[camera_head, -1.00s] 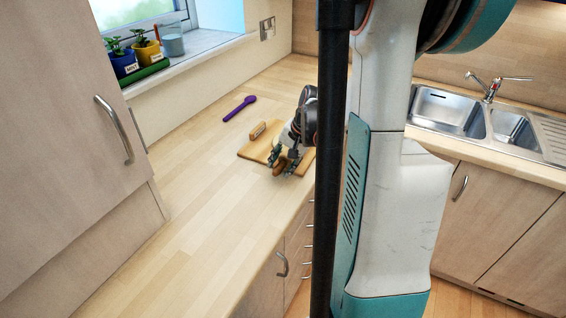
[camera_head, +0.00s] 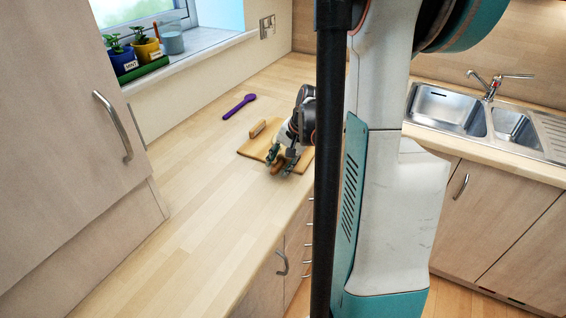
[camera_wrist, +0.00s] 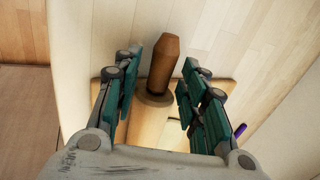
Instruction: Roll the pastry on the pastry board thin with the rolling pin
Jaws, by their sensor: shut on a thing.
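The rolling pin shows in the wrist view as a brown tapered handle (camera_wrist: 165,62) with a round collar, its paler body running back between my fingers. My gripper (camera_wrist: 157,88) is shut on it, one teal finger at each side. In the head view my gripper (camera_head: 280,160) is low over the near part of the pastry board (camera_head: 250,151), and a brown end of the pin shows below the fingers. A short wooden piece (camera_head: 258,127) shows at the board's far left; I cannot tell what it is. I cannot make out the pastry; my gripper hides part of the board.
A purple spoon (camera_head: 239,106) lies on the worktop (camera_head: 190,190) behind the board. The worktop to the left is clear. Plant pots (camera_head: 147,50) stand on the sill, a tall cupboard (camera_head: 65,120) is at left, and a sink (camera_head: 445,108) is at right.

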